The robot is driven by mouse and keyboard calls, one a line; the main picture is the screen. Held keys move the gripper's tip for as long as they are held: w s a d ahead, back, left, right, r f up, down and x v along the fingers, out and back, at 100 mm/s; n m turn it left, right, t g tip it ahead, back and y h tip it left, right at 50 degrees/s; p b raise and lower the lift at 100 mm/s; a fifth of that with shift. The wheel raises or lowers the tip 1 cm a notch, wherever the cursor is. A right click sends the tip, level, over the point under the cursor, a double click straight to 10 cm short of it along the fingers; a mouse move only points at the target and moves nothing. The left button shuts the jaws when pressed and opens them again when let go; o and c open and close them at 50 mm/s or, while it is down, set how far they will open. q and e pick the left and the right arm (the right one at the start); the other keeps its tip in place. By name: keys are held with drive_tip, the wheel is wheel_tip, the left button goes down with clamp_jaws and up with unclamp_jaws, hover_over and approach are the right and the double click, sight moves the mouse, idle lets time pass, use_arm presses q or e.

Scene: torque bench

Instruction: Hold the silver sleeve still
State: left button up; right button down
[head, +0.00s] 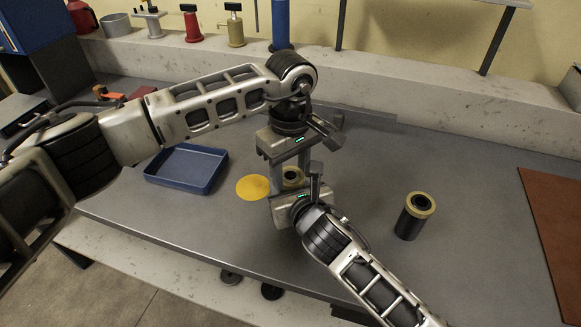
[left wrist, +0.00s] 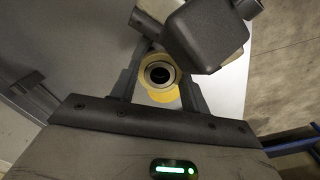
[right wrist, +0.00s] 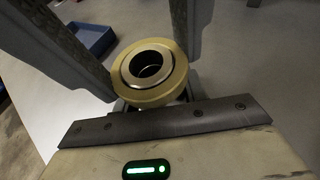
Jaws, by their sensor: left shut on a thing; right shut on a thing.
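The silver sleeve shows as a bright inner rim around a dark hole in the right wrist view (right wrist: 169,63) and the left wrist view (left wrist: 148,73); its lower body is hidden. A yellow ring (head: 292,183) surrounds its top, larger in the right wrist view (right wrist: 142,98). My left gripper (head: 289,172) reaches down from above, with its fingers shut on the ring's two sides. My right gripper (head: 290,190) comes in low from the front. It appears shut on the sleeve below the ring, its fingertips mostly hidden.
A dark cylinder with a yellow top (head: 408,222) stands apart on the right. A flat yellow disc (head: 252,187) lies left of the grippers, and a blue tray (head: 185,180) lies farther left. A brown mat (head: 558,215) is at the far right. The bench between cylinder and mat is clear.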

use_arm(q)
drive_tip(key=o, duration=1.1)
drive_tip(key=shift+r, duration=0.1)
wheel_tip(320, 180, up, 4)
drive_tip(key=shift+r, duration=0.15)
drive_tip(key=shift+c, duration=0.4)
drive_tip(key=r+m, duration=0.1)
drive_tip(key=m, duration=0.2)
drive_tip(key=shift+r, duration=0.4)
drive_tip(key=r+m, duration=0.1)
drive_tip(key=m, duration=0.2)
drive_tip(key=shift+r+m, duration=0.2)
drive_tip(key=shift+m, duration=0.1)
drive_tip(key=shift+f, duration=3.9)
